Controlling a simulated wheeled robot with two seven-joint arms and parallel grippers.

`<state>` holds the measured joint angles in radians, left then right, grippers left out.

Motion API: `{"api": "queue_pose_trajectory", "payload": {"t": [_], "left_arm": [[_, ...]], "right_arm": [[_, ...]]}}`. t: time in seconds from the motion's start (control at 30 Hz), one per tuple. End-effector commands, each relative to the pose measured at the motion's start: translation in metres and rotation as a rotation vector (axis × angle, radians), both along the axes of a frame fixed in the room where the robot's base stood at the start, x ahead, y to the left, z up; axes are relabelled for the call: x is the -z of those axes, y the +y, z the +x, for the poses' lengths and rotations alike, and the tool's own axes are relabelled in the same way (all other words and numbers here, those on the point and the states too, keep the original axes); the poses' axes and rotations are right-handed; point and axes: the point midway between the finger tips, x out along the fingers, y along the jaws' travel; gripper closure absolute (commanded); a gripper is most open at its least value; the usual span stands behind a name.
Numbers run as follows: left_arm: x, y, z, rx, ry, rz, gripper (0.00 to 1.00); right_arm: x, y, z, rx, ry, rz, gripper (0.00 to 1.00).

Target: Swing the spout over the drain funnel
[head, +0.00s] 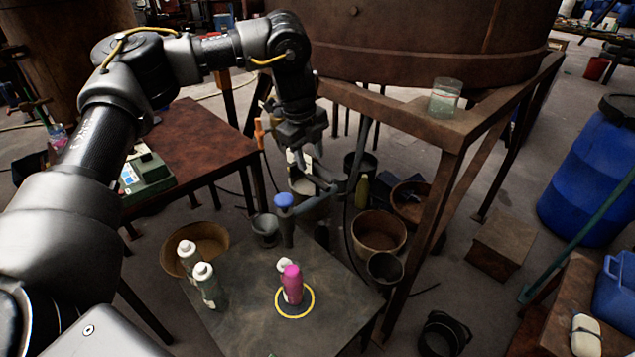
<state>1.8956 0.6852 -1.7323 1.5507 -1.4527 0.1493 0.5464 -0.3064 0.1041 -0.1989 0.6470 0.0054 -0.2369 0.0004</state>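I cannot tell which vessel is the drain funnel; a grey pail (265,231) stands left of the spout and a dark round vessel (385,269) right. My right gripper is out of view.
The low grey table (240,322) carries two white-capped bottles (207,285), a pink bottle (291,284) and a yellow ring (309,303). The rusty vat (420,45) stands on a frame with a glass beaker (444,98). Brown tubs (378,231) crowd the floor beneath.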

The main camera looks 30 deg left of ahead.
Motion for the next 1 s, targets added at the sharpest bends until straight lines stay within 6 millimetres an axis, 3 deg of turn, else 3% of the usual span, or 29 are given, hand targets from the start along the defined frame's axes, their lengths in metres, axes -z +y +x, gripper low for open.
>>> {"api": "queue_pose_trajectory", "payload": {"t": [0.5, 0.7, 0.97, 1.0], "left_arm": [[0.085, -0.009, 0.017, 0.006, 0.002, 0.0, 0.6], [0.097, -0.01, 0.019, 0.005, 0.0, -0.001, 0.6], [0.098, -0.01, 0.02, 0.005, 0.0, 0.0, 0.6], [0.098, -0.01, 0.02, 0.005, -0.001, 0.0, 0.64]], "right_arm": [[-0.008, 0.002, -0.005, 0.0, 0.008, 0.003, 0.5], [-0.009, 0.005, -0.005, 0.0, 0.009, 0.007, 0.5], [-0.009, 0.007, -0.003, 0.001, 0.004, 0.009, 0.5], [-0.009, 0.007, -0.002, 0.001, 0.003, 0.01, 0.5]]}}
